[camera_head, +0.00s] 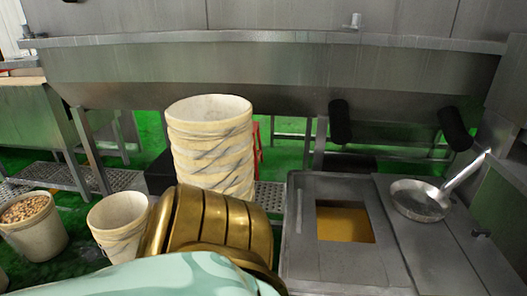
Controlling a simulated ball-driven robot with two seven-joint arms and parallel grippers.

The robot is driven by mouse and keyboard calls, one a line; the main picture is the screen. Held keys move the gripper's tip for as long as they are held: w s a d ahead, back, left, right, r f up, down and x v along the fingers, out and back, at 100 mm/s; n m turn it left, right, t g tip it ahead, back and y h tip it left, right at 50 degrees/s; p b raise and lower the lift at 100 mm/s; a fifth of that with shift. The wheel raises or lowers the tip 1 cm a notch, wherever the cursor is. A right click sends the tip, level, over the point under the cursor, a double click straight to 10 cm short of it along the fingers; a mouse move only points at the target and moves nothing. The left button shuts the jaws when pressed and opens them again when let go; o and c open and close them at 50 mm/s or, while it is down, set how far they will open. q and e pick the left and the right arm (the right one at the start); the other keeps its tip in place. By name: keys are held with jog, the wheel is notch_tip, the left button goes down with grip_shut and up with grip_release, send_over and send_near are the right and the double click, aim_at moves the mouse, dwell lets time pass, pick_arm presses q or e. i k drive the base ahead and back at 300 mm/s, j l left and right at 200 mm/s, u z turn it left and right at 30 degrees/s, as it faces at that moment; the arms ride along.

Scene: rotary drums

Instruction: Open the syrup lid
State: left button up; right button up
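The syrup tank (295,255) is a grey metal box at the lower right in the head view. A square opening in its top shows golden syrup (343,225) inside. The syrup is uncovered at this opening. A flat metal panel (425,245) lies to the right of the opening, with a small dark handle (481,233) near its right side. I cannot tell whether this panel is the lid. Neither of my grippers is in view.
A metal pan (420,200) with a long handle rests on the panel. A stack of cream buckets (211,150) stands left of the tank. A bucket of nuts (32,225) and an empty bucket (119,225) stand further left. A large steel trough (270,75) spans the back.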

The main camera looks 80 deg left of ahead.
aim_at(382, 264)
jog(key=u, duration=1.8)
